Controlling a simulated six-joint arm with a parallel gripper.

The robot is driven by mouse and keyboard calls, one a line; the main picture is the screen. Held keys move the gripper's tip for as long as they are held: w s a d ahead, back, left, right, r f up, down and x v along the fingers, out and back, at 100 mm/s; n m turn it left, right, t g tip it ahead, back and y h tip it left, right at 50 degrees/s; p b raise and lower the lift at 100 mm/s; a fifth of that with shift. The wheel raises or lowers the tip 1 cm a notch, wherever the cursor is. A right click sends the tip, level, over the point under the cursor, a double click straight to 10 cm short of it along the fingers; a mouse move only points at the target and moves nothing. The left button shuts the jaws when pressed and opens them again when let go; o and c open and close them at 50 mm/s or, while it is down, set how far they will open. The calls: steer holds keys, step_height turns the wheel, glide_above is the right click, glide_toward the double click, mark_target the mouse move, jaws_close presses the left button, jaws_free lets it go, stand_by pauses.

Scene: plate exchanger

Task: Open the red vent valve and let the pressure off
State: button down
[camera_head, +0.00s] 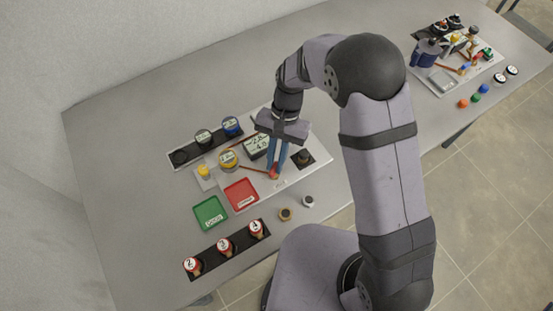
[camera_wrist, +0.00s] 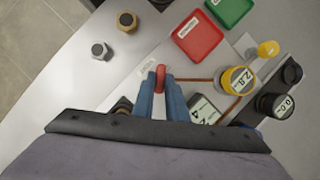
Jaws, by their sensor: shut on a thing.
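The red vent valve (camera_head: 273,174) stands at the front of the white panel, by a small printed label. My gripper (camera_head: 276,165) points down over it with blue fingers. In the wrist view the red handle (camera_wrist: 160,76) sits between the fingertips of my gripper (camera_wrist: 161,84), which is shut on it. The fingers hide part of the valve, and I cannot tell how far it is turned. A yellow gauge (camera_wrist: 238,79) appears to read 2.8. A dark gauge (camera_wrist: 276,105) appears to read 0.0. A display (camera_head: 257,145) on the panel is partly hidden by my gripper.
A black strip (camera_head: 240,243) holds red numbered items. A brass nut (camera_head: 285,214) and a silver nut (camera_head: 308,201) lie loose. A second panel (camera_head: 462,68) stands far right.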

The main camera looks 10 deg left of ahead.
steer(key=n, duration=0.2)
steer(key=n+h, duration=0.2)
steer(key=n, duration=0.1)
steer(key=shift+a+n, duration=0.3)
steer(key=shift+a, duration=0.05)
steer(key=n, duration=0.2)
steer(key=n+t+h, duration=0.1)
steer(key=n, duration=0.1)
steer(key=shift+s+a+n+h, duration=0.1)
steer(key=shift+a+n+h, duration=0.05)
steer(key=shift+n+h, duration=0.2)
steer(key=shift+n, duration=0.25)
steer(key=c, duration=1.8)
jaws_free()
steer(key=shift+o, duration=0.2)
steer(key=shift+w+a+r, duration=0.2)
steer(key=shift+a+r, duration=0.05)
steer(key=shift+r, duration=0.35)
steer(key=b+v, duration=0.2)
steer(key=v, duration=0.4)
